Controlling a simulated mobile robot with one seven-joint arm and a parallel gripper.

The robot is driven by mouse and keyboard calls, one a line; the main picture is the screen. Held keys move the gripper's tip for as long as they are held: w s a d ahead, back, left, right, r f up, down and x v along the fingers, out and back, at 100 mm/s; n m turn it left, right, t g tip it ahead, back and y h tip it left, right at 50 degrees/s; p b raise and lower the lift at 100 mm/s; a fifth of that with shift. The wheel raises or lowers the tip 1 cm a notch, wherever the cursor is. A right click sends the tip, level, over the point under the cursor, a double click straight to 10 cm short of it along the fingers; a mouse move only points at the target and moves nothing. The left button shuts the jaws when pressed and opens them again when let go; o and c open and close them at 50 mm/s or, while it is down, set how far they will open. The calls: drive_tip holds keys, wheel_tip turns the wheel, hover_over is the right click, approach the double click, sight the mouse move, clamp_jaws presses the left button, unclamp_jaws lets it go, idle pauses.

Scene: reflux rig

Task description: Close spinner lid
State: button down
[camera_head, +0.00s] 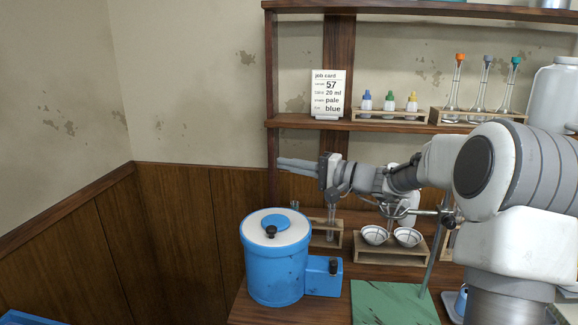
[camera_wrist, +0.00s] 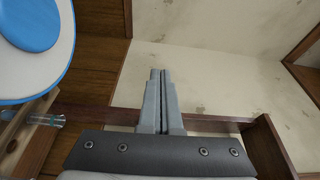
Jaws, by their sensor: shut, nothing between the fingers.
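The spinner (camera_head: 276,278) is a blue drum standing on the wooden bench. Its round white top (camera_head: 262,237) has a blue disc and a dark knob. I cannot tell whether its lid is fully closed. The spinner's white and blue top also shows at the upper left of the wrist view (camera_wrist: 57,62). My gripper (camera_head: 279,164) is above the spinner and apart from it, its fingers pointing left in the head view. In the wrist view, the fingers (camera_wrist: 157,72) are together, with nothing between them.
A blue side box (camera_head: 325,278) with a dark knob adjoins the spinner. A rack with white bowls (camera_head: 388,247), a green mat (camera_head: 392,303) and a stand rod (camera_head: 434,252) are to its right. A shelf (camera_head: 395,126) with bottles is above. The left side is open.

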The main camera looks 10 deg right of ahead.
drive_tip(key=v, duration=0.7)
drive_tip(key=s+a+n+g+h+p, duration=0.4)
drive_tip(key=s+a+n+g+h, duration=0.3)
drive_tip(key=s+a, duration=0.95)
drive_tip(key=s+d+t+h+p, duration=0.1)
drive_tip(key=s+d+h+p, duration=0.3)
drive_tip(key=s+d+h, duration=0.3)
drive_tip(key=shift+s+d+f+t+h, duration=0.4)
drive_tip(key=shift+s+d, duration=2.35)
drive_tip(key=shift+s, duration=1.9)
